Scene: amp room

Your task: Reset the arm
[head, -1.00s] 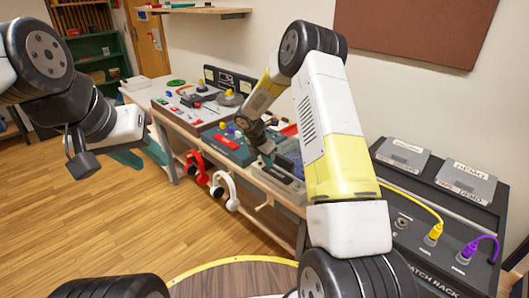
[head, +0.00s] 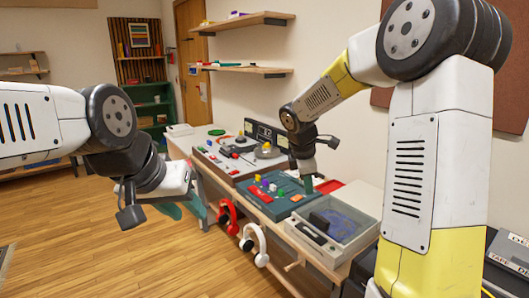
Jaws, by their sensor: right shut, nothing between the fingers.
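My right arm reaches in from the right over the workbench. Its gripper (head: 308,184) points down above the teal panel and is shut and empty. My left arm comes in from the left.
The workbench (head: 213,178) carries a teal panel with coloured knobs (head: 262,200), a grey mixer-like panel (head: 225,163) and a clear-lidded turntable (head: 345,221). Red headphones (head: 227,215) and white headphones (head: 254,245) hang on its front. Shelves (head: 240,68) are on the wall. Floor at left is clear.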

